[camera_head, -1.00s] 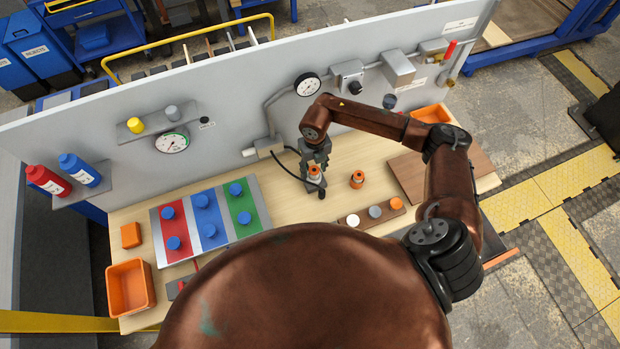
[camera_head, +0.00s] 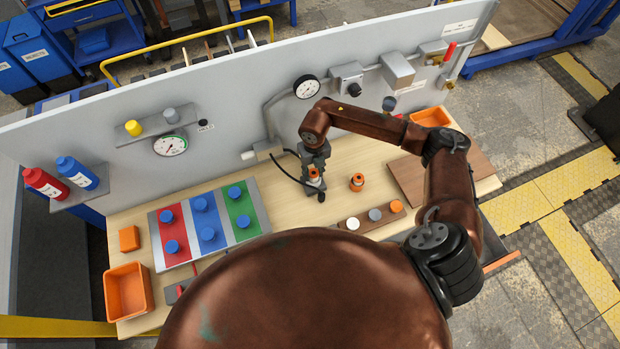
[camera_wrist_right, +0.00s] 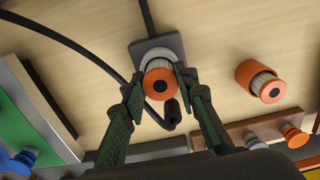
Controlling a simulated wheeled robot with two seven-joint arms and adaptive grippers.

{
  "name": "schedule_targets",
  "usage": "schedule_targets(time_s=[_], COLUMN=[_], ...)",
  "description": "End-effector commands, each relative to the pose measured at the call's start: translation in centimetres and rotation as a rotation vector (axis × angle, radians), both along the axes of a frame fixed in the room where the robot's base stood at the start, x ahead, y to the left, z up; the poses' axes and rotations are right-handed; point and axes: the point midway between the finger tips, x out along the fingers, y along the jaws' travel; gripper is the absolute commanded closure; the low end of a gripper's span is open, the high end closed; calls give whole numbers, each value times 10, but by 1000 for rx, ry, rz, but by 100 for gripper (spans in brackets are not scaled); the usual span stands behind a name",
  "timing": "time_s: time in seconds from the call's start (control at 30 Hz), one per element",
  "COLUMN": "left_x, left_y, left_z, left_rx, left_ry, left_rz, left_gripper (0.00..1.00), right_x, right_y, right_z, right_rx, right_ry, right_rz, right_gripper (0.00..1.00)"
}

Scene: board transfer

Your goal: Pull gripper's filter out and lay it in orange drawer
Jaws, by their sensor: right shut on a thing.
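My right gripper (camera_head: 315,176) points down at the back middle of the workbench. In the right wrist view its two fingers (camera_wrist_right: 160,76) are shut on the sides of a filter (camera_wrist_right: 159,84) with an orange ring and pale core. This filter stands on a dark grey base plate (camera_wrist_right: 157,48); I cannot tell whether it is still seated. Two orange open containers could be the drawer: one at the front left (camera_head: 109,290), one at the back right (camera_head: 432,116). My left gripper is not in view.
A second orange-ringed filter (camera_head: 357,182) stands just right of the gripper. A black cable (camera_wrist_right: 60,38) curves close by the fingers. A panel with blue knobs (camera_head: 208,223) lies left, a strip with round caps (camera_head: 374,214) front right. The grey back wall (camera_head: 235,85) stands behind.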

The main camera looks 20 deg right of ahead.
Motion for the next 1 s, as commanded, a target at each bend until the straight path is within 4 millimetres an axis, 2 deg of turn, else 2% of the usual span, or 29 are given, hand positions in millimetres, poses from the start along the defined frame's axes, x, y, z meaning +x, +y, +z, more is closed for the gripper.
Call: schedule_targets(time_s=[0.33, 1.0], left_x=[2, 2], left_y=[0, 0], left_z=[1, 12], left_rx=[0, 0], left_ry=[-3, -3], left_rz=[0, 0], left_gripper=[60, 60], right_x=[0, 0], right_y=[0, 0], right_z=[2, 22], right_rx=[0, 0], right_ry=[0, -1], right_rz=[0, 0], right_gripper=[97, 97])
